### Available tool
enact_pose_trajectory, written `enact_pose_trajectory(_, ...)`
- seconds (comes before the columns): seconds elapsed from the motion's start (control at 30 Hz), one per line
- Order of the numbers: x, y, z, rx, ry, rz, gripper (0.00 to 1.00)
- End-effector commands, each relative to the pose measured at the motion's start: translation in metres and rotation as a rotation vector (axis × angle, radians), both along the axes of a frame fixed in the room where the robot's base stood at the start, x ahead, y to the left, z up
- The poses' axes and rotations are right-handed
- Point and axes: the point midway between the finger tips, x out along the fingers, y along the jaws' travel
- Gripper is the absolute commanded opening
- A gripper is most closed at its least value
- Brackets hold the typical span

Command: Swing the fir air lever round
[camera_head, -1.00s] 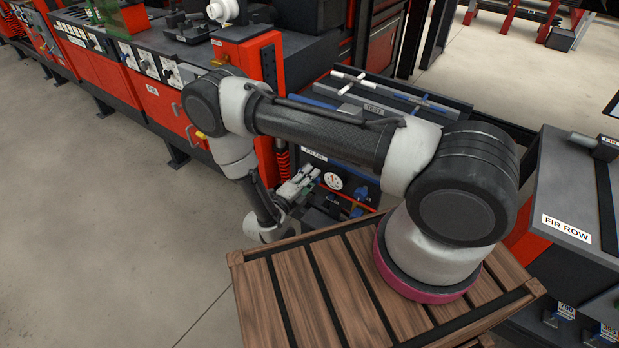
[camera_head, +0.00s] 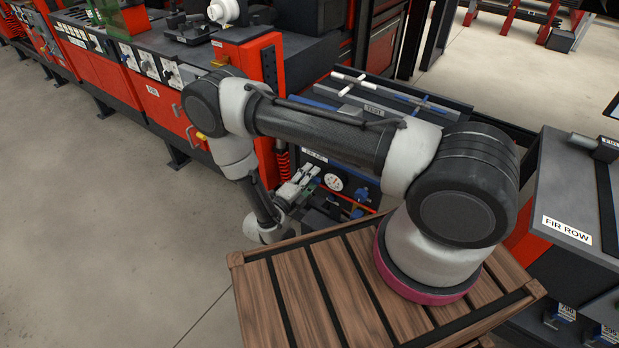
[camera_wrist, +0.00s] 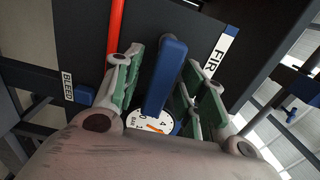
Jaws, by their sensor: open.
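The blue fir air lever (camera_wrist: 166,75) shows in the wrist view, standing between the two green-padded fingers of my gripper (camera_wrist: 165,62). The fingers are open, one on each side of it, with a visible gap at least on the right. A white label reading FIR (camera_wrist: 219,55) is right of the lever; the rest of its text is hidden. A round white gauge (camera_wrist: 150,122) lies below the lever, partly covered. In the head view my gripper (camera_head: 298,187) is at the FIR AIR panel, left of the gauge (camera_head: 334,183); the lever cannot be made out there.
A BLEED label (camera_wrist: 68,86) and a blue part beside it are left of my gripper in the wrist view. A red pipe (camera_wrist: 115,25) runs close by the left finger. A slatted wooden top (camera_head: 290,290) lies in front of the panel. Open floor (camera_head: 90,230) is at left.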

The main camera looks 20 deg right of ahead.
Motion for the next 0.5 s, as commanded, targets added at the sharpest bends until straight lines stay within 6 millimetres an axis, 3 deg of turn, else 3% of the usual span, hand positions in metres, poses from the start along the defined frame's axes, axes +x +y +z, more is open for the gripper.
enact_pose_trajectory(0.17,-0.005,0.008,0.000,0.000,0.000,0.003,0.41)
enact_pose_trajectory(0.5,-0.047,0.066,0.000,0.001,0.000,0.007,0.41)
